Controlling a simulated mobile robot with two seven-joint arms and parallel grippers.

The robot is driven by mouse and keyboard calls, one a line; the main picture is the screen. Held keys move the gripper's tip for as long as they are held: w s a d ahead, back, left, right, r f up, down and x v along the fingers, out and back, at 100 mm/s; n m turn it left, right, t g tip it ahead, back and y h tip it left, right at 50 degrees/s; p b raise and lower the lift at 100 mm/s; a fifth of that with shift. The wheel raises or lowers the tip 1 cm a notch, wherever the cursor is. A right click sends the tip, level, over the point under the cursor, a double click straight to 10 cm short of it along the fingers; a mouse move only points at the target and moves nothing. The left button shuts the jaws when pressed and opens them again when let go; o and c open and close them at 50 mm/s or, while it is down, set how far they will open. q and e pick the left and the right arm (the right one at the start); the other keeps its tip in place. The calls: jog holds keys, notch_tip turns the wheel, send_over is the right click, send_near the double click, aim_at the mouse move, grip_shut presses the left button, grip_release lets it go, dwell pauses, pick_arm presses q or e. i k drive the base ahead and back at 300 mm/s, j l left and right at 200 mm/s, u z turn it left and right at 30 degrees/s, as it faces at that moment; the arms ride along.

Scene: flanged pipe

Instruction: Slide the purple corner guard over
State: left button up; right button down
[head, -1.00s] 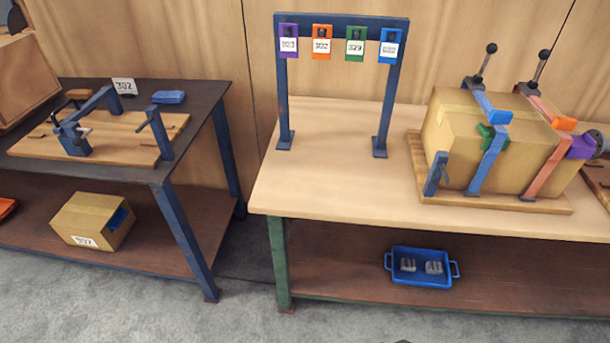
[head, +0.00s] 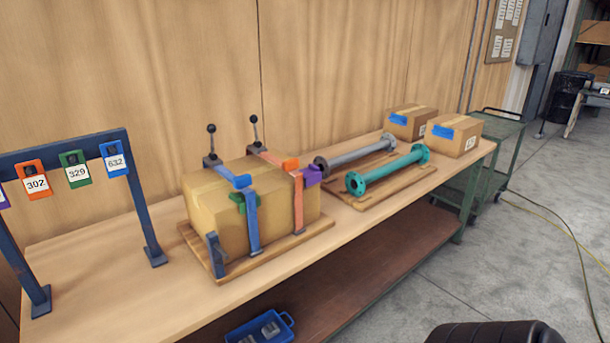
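The purple corner guard (head: 312,175) sits at the top right edge of the large cardboard box (head: 218,209), beside the salmon strap (head: 298,203). An orange guard (head: 291,163) is on the top edge by the same strap. A blue guard (head: 242,181) and a green guard (head: 237,201) sit by the blue strap (head: 252,222). Two upright levers with black knobs stand behind the box. Neither of my grippers shows in the head view.
A grey flanged pipe (head: 355,154) and a teal flanged pipe (head: 388,170) lie right of the box. Two smaller taped boxes (head: 453,135) stand at the far end. A blue rack (head: 140,208) with numbered tags stands left. A blue tray (head: 262,329) is on the lower shelf.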

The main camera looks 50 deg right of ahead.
aim_at(311, 174)
jog(key=z, duration=1.7)
jog(key=l+u, duration=0.1)
jog(key=u, duration=0.35)
jog(key=i+l+u, duration=0.1)
jog(key=u, duration=0.35)
jog(key=l+u, duration=0.25)
jog(key=u, duration=0.25)
jog(key=l+u, duration=0.25)
jog(key=l, duration=0.2)
jog(key=l+u, duration=0.3)
jog(key=k+l+u, duration=0.1)
jog(key=l, duration=0.2)
jog(key=k+l+u, duration=0.1)
jog(key=l, duration=0.25)
jog(key=k+l+u, duration=0.15)
jog(key=l, duration=0.15)
jog(key=k+l, duration=0.1)
jog(key=l, duration=0.25)
jog(key=k+l, duration=0.15)
jog(key=l, duration=0.2)
jog(key=k+l+u, duration=0.1)
jog(key=l, duration=0.25)
jog(key=k+l, duration=0.1)
jog(key=l, duration=0.25)
jog(key=k+l, duration=0.15)
jog(key=l, duration=0.2)
